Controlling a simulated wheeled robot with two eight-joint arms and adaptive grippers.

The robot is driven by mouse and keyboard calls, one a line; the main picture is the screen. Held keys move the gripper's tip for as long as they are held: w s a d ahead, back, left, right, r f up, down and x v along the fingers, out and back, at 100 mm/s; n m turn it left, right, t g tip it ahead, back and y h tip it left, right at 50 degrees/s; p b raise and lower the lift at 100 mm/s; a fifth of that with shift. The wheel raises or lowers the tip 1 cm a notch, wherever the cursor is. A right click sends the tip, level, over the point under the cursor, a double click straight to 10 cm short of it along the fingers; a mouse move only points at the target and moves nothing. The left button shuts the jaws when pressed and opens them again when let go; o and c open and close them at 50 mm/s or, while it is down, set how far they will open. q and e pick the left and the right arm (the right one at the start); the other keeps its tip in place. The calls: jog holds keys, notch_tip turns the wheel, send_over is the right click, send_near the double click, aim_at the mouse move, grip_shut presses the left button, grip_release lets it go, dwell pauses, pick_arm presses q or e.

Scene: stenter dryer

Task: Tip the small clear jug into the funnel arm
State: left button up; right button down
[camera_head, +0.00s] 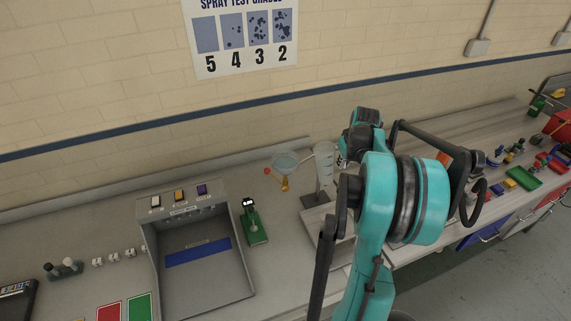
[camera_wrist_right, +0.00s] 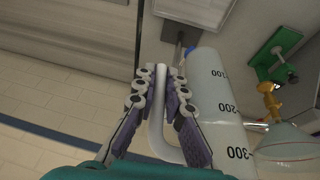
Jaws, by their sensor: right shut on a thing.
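The small clear jug (camera_head: 324,160) shows in the head view just left of my right gripper (camera_head: 343,162), partly hidden by the arm. In the right wrist view the jug (camera_wrist_right: 212,95) has black marks of 100, 200 and 300. There my right gripper (camera_wrist_right: 161,88) has its two pads on either side of the jug's handle (camera_wrist_right: 158,125), shut on it. The glass funnel (camera_head: 286,160) stands just left of the jug, above a brass-coloured part (camera_head: 285,184). The funnel (camera_wrist_right: 288,142) is beside the jug in the wrist view, apart from its body. My left gripper is out of view.
A green stand (camera_head: 253,224) is left of the funnel. A grey cabinet (camera_head: 205,265) with coloured switches stands further left. A red ball (camera_head: 267,170) is beside the funnel. Trays and bottles crowd the bench on the right. The tiled wall (camera_head: 120,80) rises behind.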

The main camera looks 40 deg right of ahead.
jog(key=shift+d+f+t+y+b, duration=0.15)
jog(key=shift+f+t+y+b, duration=0.2)
jog(key=shift+f+y, duration=0.2)
notch_tip(320, 180, up, 5)
jog(key=p, duration=0.3)
jog(key=shift+p, duration=0.3)
